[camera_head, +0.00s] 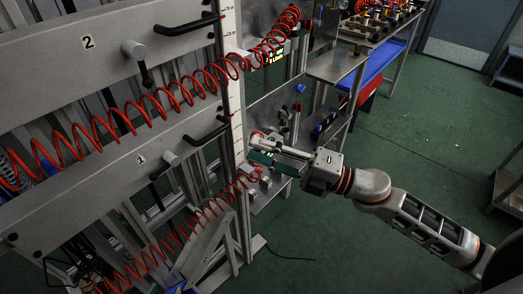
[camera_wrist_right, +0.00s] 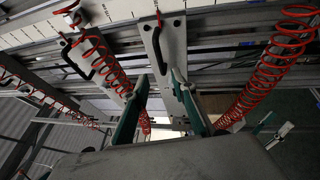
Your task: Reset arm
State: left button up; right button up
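My right arm comes in from the right in the head view. Its gripper (camera_head: 260,148) is beside the upright rail at the right end of the dryer panels. In the right wrist view, the two green fingers of this gripper (camera_wrist_right: 160,80) stand apart with nothing seen between them. A grey panel (camera_wrist_right: 165,45) with a dark handle lies beyond the fingertips. Whether the gripper touches the rail or the coiled hose cannot be told. My left arm and gripper are not in view.
Grey panels marked 2 (camera_head: 60,50) and 1 (camera_head: 110,180) with black handles fill the left. Red coiled hoses (camera_head: 185,95) hang across them. A workbench (camera_head: 337,64) with parts stands at the back. Green floor (camera_head: 420,130) is open on the right.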

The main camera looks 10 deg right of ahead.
jog(key=shift+f, duration=0.1)
dwell(0.3)
jog(key=d+f+m+t+h, duration=0.3)
jog(key=f+m+h, duration=0.2)
jog(key=f+m, duration=0.35)
jog(key=d+f+m+t+h, duration=0.3)
jog(key=f+m+h, duration=0.2)
jog(key=f+m, duration=0.35)
jog(key=s+d+f+m+g+h, duration=0.1)
jog(key=s+f+m+g+h, duration=0.1)
jog(key=s+f+m, duration=0.2)
jog(key=s+d+f+m+g+h, duration=0.2)
jog(key=s+f+m, duration=0.3)
jog(key=s+f, duration=0.4)
notch_tip(320, 180, down, 5)
jog(key=shift+s+f+g, duration=0.15)
jog(key=shift+s+g, duration=0.25)
jog(key=shift+g, duration=0.4)
jog(key=shift+d, duration=0.1)
